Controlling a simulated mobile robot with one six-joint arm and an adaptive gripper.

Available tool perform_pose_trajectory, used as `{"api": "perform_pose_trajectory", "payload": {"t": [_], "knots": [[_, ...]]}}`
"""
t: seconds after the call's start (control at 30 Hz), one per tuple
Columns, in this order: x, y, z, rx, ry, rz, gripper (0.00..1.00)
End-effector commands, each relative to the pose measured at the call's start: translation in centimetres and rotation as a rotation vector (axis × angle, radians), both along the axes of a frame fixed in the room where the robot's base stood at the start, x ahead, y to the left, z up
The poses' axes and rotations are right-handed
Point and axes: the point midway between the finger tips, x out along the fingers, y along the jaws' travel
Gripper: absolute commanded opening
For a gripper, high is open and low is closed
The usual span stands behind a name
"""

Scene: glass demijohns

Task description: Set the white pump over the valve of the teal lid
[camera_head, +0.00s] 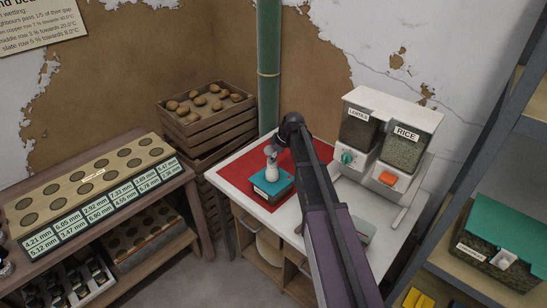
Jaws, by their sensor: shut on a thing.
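The white pump (272,172) stands upright at the teal lid (263,187) of a small box on the red mat. My gripper (271,153) is shut on the top of the pump, with my arm reaching in from the lower right. The pump's base overlaps the lid in the picture. I cannot tell whether it touches the lid or hangs just above it. The valve is not visible; the pump may be hiding it.
The red mat (234,172) lies on a white table (244,201). A lentils and rice dispenser (407,139) stands right of my arm. A potato crate (208,126) and green pipe (269,65) are behind. A larger teal-lidded box (502,227) sits on the right shelf.

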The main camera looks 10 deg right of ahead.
Motion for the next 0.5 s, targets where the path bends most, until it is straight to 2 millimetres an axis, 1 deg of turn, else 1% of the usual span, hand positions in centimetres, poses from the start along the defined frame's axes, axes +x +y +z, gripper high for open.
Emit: {"api": "perform_pose_trajectory", "payload": {"t": [0.4, 0.43, 0.47, 0.5], "knots": [[0.0, 0.01, 0.0, 0.0, 0.0, 0.0, 0.07], [0.0, 0.01, 0.0, 0.0, 0.0, 0.0, 0.73], [0.0, 0.0, 0.01, 0.0, 0.0, 0.0, 0.82], [0.0, 0.0, 0.01, 0.0, 0.0, 0.0, 0.94]]}}
